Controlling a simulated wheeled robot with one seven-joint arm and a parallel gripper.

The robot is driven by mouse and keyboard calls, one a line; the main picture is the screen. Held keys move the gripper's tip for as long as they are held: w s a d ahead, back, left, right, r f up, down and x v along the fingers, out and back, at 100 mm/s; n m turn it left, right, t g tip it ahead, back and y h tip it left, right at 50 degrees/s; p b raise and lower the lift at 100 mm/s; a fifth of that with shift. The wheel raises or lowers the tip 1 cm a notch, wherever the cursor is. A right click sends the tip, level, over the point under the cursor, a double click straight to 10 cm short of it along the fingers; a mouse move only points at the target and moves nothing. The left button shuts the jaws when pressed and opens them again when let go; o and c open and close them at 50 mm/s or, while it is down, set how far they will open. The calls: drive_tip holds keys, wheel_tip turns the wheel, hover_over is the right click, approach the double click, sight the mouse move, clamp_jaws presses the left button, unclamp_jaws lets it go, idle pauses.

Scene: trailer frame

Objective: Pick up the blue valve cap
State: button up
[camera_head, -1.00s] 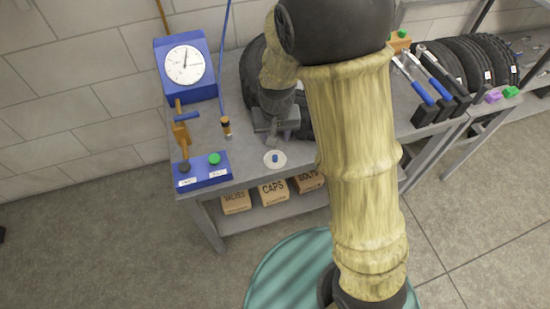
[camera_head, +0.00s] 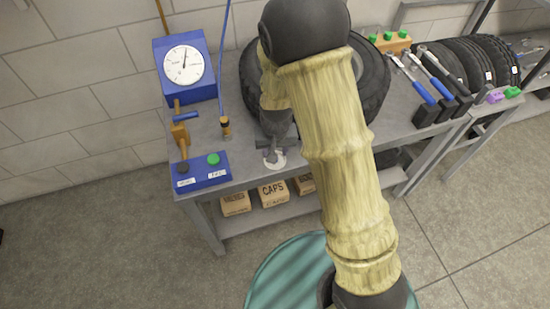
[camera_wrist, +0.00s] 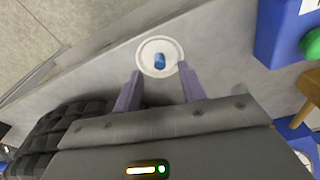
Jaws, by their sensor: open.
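The blue valve cap (camera_wrist: 160,61) sits on a round white dish (camera_wrist: 145,66) on the grey bench, seen in the wrist view. My gripper (camera_wrist: 160,80) is open, and its two purple-grey fingers point toward the dish, one on each side of it. The cap lies between and slightly beyond the fingertips, not gripped. In the head view my gripper (camera_head: 272,157) is above the dish (camera_head: 277,164), covering part of it, and the cap is hard to make out there.
A blue box with buttons (camera_head: 203,173) and a blue gauge (camera_head: 186,66) stand left on the bench (camera_head: 240,177). A tire (camera_head: 371,88) stands behind my arm. Tools (camera_head: 420,85) lie to the right. Boxes (camera_head: 273,192) sit on the shelf below.

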drive_tip(key=f, duration=0.3)
drive_tip(key=shift+w+f, duration=0.1)
drive_tip(key=shift+w, duration=0.2)
clamp_jaws()
